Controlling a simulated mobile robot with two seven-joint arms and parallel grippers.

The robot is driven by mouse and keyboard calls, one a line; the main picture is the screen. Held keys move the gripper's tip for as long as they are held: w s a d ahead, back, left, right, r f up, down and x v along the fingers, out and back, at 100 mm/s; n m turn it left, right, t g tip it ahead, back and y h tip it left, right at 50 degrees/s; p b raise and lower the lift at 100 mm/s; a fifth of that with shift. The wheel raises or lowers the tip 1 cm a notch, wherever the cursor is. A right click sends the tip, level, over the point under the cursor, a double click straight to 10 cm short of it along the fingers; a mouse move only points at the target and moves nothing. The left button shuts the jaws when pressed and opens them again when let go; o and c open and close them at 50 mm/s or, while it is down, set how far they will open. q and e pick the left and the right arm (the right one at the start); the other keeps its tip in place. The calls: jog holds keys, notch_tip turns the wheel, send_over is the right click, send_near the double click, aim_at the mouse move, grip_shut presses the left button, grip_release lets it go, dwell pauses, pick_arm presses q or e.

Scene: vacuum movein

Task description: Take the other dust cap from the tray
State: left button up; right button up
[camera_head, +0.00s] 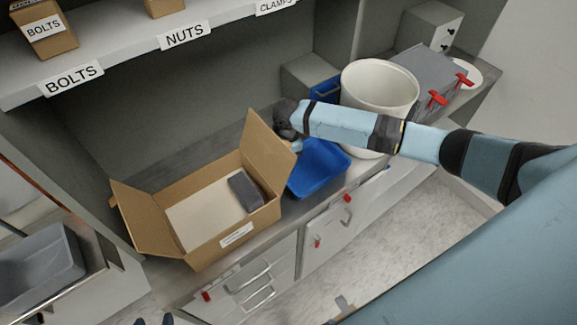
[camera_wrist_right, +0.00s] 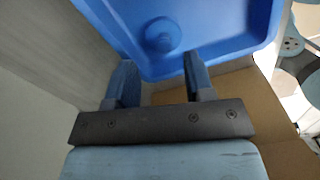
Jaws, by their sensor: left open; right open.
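The blue tray (camera_head: 322,168) lies on the counter right of the open carton. In the right wrist view the tray (camera_wrist_right: 215,50) holds one round blue dust cap (camera_wrist_right: 162,35), the same colour as the tray. My right gripper (camera_wrist_right: 159,60) is open and empty, its fingertips at the tray's edge with the cap ahead, between their lines. In the head view the right arm reaches in from the right and its wrist hides most of the gripper; I cannot make out the cap there. My left gripper (camera_head: 154,321) shows only its dark, parted fingertips at the bottom edge.
The open carton (camera_head: 215,245) holds a dark grey block (camera_head: 246,191); its raised right flap (camera_head: 268,150) stands close to my right wrist. A white bucket (camera_head: 380,85) stands behind the right forearm. A grey case (camera_head: 430,70) with red latches is farther right. A labelled shelf (camera_head: 130,50) overhangs the back.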

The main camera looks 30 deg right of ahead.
jog(key=f, duration=0.4)
jog(key=shift+s+d, duration=0.1)
jog(key=shift+s, duration=0.15)
grip_shut()
jog(key=shift+r, duration=0.1)
